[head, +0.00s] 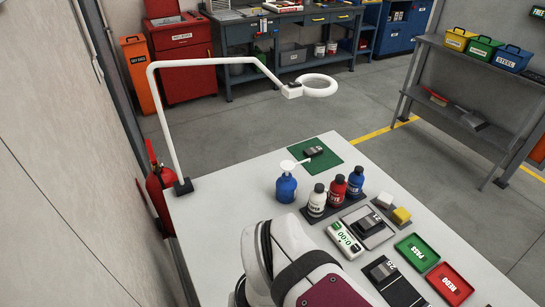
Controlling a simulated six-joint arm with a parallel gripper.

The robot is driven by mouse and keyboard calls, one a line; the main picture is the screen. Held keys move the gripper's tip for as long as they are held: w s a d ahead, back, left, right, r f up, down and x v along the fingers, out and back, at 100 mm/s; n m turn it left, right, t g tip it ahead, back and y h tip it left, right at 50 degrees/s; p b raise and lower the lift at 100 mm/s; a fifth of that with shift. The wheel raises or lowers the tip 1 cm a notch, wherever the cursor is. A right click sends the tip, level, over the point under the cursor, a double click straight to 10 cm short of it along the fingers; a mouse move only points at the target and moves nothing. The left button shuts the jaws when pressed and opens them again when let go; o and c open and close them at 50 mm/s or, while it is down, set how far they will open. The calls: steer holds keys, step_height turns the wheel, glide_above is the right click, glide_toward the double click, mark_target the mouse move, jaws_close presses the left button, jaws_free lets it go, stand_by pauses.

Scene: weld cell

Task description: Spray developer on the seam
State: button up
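A small dark block (313,151) lies on the green mat (328,163) at the far end of the pale table; no seam can be made out on it. A white bottle (317,201), a red bottle (336,193) and a blue bottle (355,183), all with dark caps, stand upright in a row on a dark rack. Their labels are too small to read, so I cannot tell which is developer. A separate blue bottle (286,189) with a white spout stands left of them. My gripper is not in view; only my arm shows at the bottom.
A white lamp (320,86) with a ring head arches over the table's far left. A timer (345,239), another dark block (370,224), a yellow block (401,215), a green PASS tray (417,252) and a red REDO tray (450,285) crowd the right side. The table's left is clear.

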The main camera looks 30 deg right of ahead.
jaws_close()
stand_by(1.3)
